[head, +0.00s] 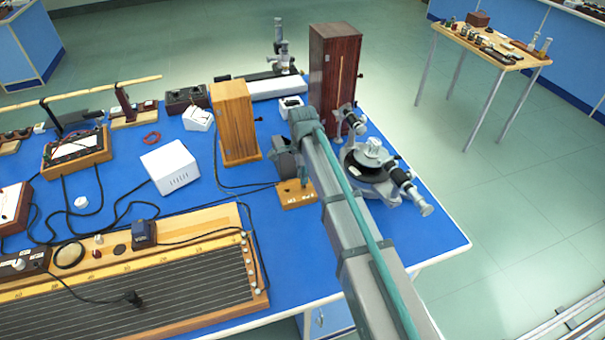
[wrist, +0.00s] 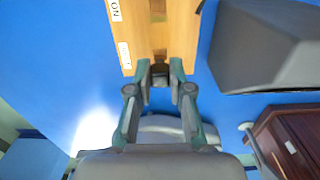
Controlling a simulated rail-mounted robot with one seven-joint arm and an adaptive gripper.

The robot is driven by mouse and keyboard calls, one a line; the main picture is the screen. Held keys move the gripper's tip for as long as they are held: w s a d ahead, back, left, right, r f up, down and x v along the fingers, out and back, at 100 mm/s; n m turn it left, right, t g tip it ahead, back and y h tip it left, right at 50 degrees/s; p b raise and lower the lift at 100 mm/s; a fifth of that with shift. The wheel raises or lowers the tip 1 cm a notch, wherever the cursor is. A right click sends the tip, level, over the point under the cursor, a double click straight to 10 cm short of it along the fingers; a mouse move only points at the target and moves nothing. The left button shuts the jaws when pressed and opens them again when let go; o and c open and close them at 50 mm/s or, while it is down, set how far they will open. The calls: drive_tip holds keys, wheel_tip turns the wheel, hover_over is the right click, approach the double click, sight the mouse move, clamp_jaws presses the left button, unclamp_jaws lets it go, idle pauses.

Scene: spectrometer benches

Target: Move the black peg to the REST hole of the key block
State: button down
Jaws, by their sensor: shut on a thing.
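The key block (head: 298,196) is a small wooden block on the blue bench top in the head view, below my arm. In the wrist view the key block (wrist: 137,35) shows a white label reading ON at its upper left and a second label, too small to read, lower down. My gripper (wrist: 160,74) is shut on the black peg (wrist: 160,69), a small dark piece between the fingertips at the block's near end. My gripper also shows in the head view (head: 304,183), just above the block. I cannot tell whether the peg is in a hole.
A spectrometer (head: 372,160) stands close to the right of my arm. A tall dark wooden box (head: 334,70) and a lighter wooden box (head: 235,122) stand behind. A white box (head: 170,166) and a wire board (head: 130,285) lie left. Blue bench is clear around the block's front.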

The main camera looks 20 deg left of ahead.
drive_tip(key=shift+f+b, duration=0.5)
drive_tip(key=shift+f, duration=0.95)
drive_tip(key=c, duration=1)
unclamp_jaws()
wheel_tip(320, 180, up, 12)
drive_tip(key=shift+r, duration=0.1)
